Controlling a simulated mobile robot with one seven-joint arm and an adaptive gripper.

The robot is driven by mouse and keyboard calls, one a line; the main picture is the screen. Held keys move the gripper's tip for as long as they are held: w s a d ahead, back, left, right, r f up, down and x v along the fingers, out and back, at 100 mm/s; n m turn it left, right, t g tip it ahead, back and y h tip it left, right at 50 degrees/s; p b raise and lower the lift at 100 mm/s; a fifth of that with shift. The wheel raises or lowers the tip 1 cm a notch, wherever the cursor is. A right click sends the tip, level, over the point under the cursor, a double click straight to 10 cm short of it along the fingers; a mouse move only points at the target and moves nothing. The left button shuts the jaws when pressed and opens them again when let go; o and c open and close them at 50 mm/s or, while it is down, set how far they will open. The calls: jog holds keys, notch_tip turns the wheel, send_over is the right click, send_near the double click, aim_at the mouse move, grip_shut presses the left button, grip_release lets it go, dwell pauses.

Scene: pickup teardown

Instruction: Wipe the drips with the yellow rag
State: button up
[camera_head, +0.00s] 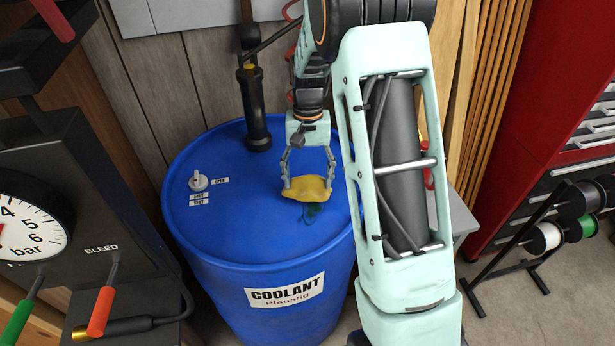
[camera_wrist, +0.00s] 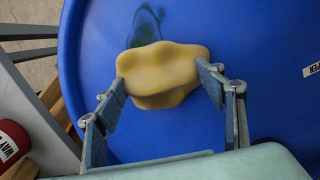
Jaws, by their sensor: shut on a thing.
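The yellow rag (camera_head: 307,189) is held by my gripper (camera_head: 307,180) at the top of the blue coolant drum (camera_head: 240,240). In the wrist view the rag (camera_wrist: 163,70) sits bunched between the two fingertips of my gripper (camera_wrist: 165,88). Dark green drips (camera_head: 313,212) show on the drum top just in front of the rag. In the wrist view the drips (camera_wrist: 146,22) lie beyond the rag, and part of them is hidden by it. I cannot tell whether the rag touches the drum top.
A grey valve knob (camera_head: 198,180) with small labels stands on the drum's left side. A black pump (camera_head: 255,110) rises at the back. A gauge panel (camera_head: 70,210) stands at left, a red tool cabinet (camera_head: 545,80) at right. The drum top's front left is clear.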

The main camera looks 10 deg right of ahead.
jog(key=shift+s+r+b, duration=0.15)
jog(key=shift+s, duration=2.35)
jog(key=shift+s+r+b, duration=0.15)
jog(key=shift+s, duration=2.35)
jog(key=shift+r+p, duration=2.4)
jog(key=shift+r, duration=0.6)
jog(key=shift+r, duration=0.1)
notch_tip(320, 180, up, 3)
jog(key=shift+f+p, duration=0.1)
jog(key=shift+p, duration=1.05)
